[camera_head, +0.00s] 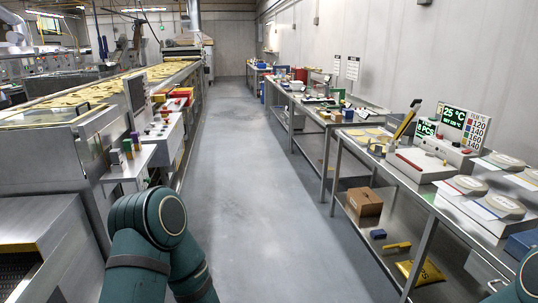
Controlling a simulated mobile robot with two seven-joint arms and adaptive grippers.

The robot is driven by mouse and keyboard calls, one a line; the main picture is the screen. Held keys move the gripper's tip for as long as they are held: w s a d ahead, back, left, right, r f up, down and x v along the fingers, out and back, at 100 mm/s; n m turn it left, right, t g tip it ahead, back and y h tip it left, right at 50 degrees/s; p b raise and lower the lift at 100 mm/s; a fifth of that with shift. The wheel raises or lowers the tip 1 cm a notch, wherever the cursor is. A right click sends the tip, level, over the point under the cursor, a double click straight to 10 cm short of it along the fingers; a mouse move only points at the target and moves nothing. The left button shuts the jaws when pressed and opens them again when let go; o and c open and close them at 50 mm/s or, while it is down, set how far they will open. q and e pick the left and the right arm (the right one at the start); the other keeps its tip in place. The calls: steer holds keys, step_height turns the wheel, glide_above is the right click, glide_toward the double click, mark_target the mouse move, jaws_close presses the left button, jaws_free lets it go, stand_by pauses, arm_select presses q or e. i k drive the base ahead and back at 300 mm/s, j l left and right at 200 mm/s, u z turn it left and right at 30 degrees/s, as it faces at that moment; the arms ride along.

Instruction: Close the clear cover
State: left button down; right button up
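I cannot make out a clear cover with certainty. A glassy, see-through panel (95,120) shows at the near end of the conveyor machine on the left, and I cannot tell whether it is a cover or whether it is open. My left arm (150,235) is green and bent at the bottom left, beside that machine. A green part of my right arm (527,280) shows at the bottom right corner. Neither gripper can be made out.
A conveyor (150,78) carrying yellow chips runs along the left. A control shelf (130,165) juts from it. Metal tables stand along the right wall, with a display (453,117) and white scales (467,184). A brown box (365,201) sits on a lower shelf. The grey aisle (250,190) is clear.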

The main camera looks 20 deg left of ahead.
mark_target(45, 115)
steer(key=i+j+u, duration=0.1)
steer(key=i+u, duration=0.35)
steer(key=i, duration=0.15)
steer(key=i+u, duration=0.45)
steer(key=i, duration=0.15)
steer(key=i+u, duration=0.45)
steer(key=i+l+u, duration=0.15)
steer(key=i+u, duration=0.35)
steer(key=i, duration=0.2)
